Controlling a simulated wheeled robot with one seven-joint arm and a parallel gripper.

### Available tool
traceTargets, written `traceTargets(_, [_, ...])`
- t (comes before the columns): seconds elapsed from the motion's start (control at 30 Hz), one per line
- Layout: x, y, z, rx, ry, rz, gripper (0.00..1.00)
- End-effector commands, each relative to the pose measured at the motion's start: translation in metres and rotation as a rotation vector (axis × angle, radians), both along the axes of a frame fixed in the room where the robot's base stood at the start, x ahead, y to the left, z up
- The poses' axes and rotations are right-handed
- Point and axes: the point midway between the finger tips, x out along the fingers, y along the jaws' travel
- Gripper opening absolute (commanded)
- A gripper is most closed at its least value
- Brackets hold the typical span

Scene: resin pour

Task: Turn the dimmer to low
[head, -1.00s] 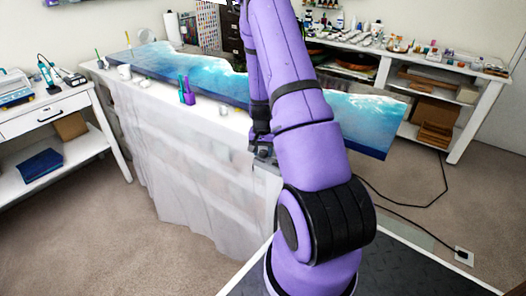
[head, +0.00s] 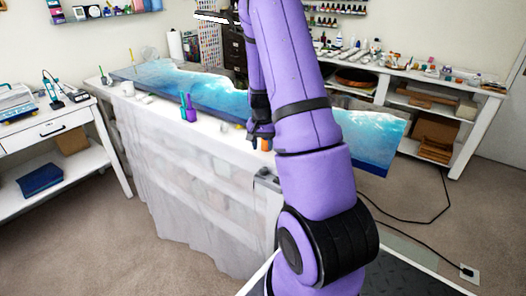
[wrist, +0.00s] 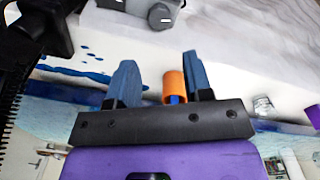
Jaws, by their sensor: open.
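The dimmer looks to be the grey box with a round knob (wrist: 160,15) at the top of the wrist view; a white mark shows on the knob. A grey box (head: 267,178), probably the same one, sits at the table's near edge in the head view, partly hidden by my arm. My gripper (wrist: 160,78) is open, its two blue fingers apart and pointing toward the grey box without touching it. In the head view my gripper (head: 260,137) is over the table's near edge, beyond the grey box.
An orange cylinder (wrist: 173,86) shows near the right finger. Purple and teal bottles (head: 190,110) stand on the draped table (head: 205,175), left of my gripper. A blue-and-white resin slab (head: 190,86) lies behind them. Blue drips mark the cover.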

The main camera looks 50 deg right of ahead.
Motion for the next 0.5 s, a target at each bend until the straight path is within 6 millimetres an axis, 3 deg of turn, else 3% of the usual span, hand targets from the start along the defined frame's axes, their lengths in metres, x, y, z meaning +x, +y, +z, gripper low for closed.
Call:
traceTargets(0.27, [0.0000,0.0000,0.0014,0.000,0.000,0.000,0.46])
traceTargets(0.33, [-0.0003,0.0000,0.0012,0.000,-0.001,-0.009,0.61])
traceTargets(0.5, [-0.0054,-0.0001,0.0005,0.016,-0.029,-0.170,0.61])
